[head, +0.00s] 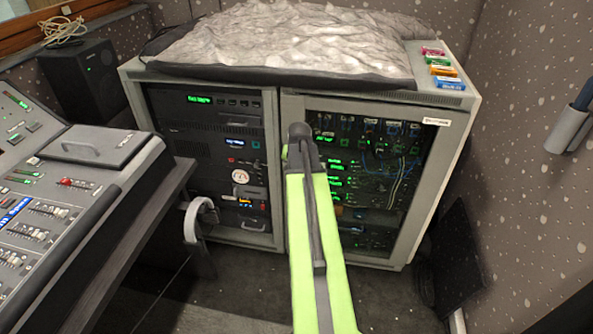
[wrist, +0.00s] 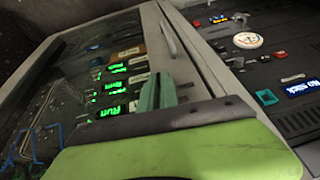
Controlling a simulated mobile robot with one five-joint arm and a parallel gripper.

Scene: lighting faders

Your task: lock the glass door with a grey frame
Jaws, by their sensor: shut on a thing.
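The glass door with a grey frame (head: 403,180) fronts the right bay of the grey rack cabinet. Lit green labels and cables show behind its glass. Its grey frame edge (wrist: 193,60) runs diagonally through the wrist view, with a slim grey bar (wrist: 168,32) on it. I cannot tell whether the door sits fully flush. My gripper (wrist: 157,92) is at the door, near the frame edge beside the left bay. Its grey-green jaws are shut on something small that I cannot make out. In the head view my arm hides the jaws and that part of the door.
The left bay (head: 210,150) holds black equipment with a round gauge. A grey crumpled cover (head: 290,35) and several coloured small boxes (head: 442,68) lie on the cabinet top. A mixing desk (head: 60,200) stands at left. A dark panel (head: 457,255) leans at lower right.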

